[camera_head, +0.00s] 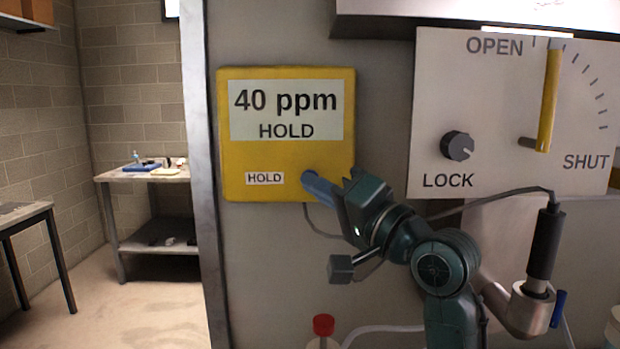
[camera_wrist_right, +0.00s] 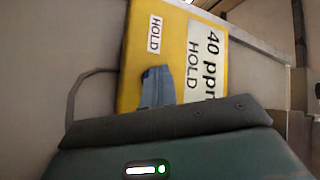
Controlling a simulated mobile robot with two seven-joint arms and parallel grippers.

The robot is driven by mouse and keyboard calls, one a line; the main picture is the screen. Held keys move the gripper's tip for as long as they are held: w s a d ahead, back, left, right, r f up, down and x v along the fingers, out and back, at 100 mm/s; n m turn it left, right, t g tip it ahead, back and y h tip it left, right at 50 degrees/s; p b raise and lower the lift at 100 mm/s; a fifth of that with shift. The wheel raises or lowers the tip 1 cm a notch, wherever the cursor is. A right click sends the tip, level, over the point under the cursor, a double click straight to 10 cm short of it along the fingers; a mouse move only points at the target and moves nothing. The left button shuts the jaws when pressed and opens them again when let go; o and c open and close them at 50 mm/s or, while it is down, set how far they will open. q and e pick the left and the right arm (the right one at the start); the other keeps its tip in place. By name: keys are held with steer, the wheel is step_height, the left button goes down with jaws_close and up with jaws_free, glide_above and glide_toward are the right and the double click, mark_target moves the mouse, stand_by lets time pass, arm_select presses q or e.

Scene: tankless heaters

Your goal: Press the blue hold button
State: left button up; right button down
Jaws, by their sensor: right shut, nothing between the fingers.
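The yellow gas monitor box (camera_head: 290,153) hangs on the grey panel. Its display (camera_head: 286,110) reads "40 ppm HOLD", and a white HOLD label (camera_head: 265,178) sits at its lower left. My right gripper (camera_head: 311,182) is shut and empty, its blue-grey fingers reaching to the box's lower right, beside the label. In the right wrist view the fingers (camera_wrist_right: 156,84) lie in front of the yellow face (camera_wrist_right: 136,60). The blue hold button does not show clearly apart from the blue fingers; it seems covered by the tips. I cannot tell whether they touch it. My left gripper is out of view.
To the right is a white plate with a LOCK knob (camera_head: 457,146) and a yellow lever (camera_head: 548,100) near OPEN. A red-capped bottle (camera_head: 323,326) stands below. A cable hangs under the box. A workbench (camera_head: 150,174) stands at the back left.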

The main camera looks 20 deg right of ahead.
steer(key=s, duration=0.2)
steer(key=s+a+p, duration=0.1)
steer(key=s+p, duration=0.1)
steer(key=s, duration=0.1)
steer(key=shift+s+a, duration=0.3)
steer(key=shift+s, duration=0.05)
steer(key=shift+f, duration=0.1)
